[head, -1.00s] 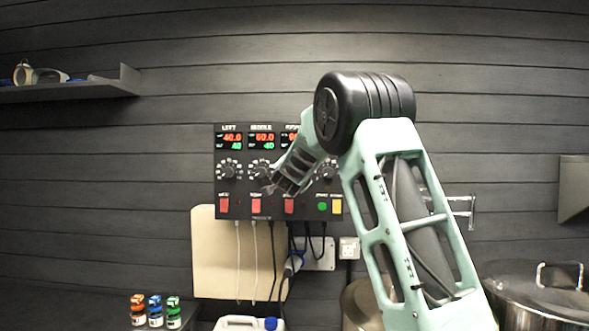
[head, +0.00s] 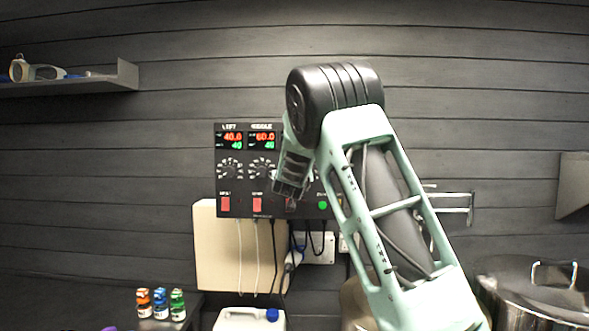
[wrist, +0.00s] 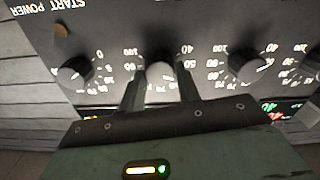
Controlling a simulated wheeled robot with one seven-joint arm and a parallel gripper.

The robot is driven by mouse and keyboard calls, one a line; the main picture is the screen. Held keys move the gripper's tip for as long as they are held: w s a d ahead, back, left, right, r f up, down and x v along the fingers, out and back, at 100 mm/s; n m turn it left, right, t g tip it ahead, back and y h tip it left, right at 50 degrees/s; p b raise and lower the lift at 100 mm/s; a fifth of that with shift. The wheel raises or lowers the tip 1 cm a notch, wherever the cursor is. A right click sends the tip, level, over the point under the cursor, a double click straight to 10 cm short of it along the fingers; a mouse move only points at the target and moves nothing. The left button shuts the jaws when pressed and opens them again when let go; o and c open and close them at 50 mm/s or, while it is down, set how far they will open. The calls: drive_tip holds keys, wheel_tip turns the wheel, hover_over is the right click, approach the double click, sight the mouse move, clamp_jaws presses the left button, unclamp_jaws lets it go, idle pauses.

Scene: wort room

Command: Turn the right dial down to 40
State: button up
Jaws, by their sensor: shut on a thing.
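The control panel (head: 244,212) hangs on the wall. Its left dial (head: 229,168) and middle dial (head: 262,168) show in the head view, with displays above reading 40.0 over 40 and 60.0 over 40. The right dial and its display are hidden behind my arm there. In the wrist view the panel appears upside down, and the right dial (wrist: 160,71) sits between my fingers, its scale partly covered. My gripper (wrist: 160,84) is shut on this knob, one finger on each side. In the head view my gripper (head: 288,192) is in front of the panel.
Another dial (wrist: 75,73) stands beside the held one, and the middle dial (wrist: 249,66) on its other side. Red switches (head: 225,204) and a green button (head: 322,205) lie below. Cables hang underneath. Small bottles (head: 160,303), a white jug (head: 248,320) and a pot (head: 535,295) stand lower.

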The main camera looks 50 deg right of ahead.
drive_tip(key=shift+f+n+p, duration=0.2)
drive_tip(key=shift+n+p, duration=1.7)
drive_tip(key=shift+n, duration=3)
drive_tip(key=o, duration=1)
drive_tip(key=shift+r, duration=0.1)
drive_tip(key=shift+b+v, duration=1.5)
drive_tip(key=shift+v, duration=7.25)
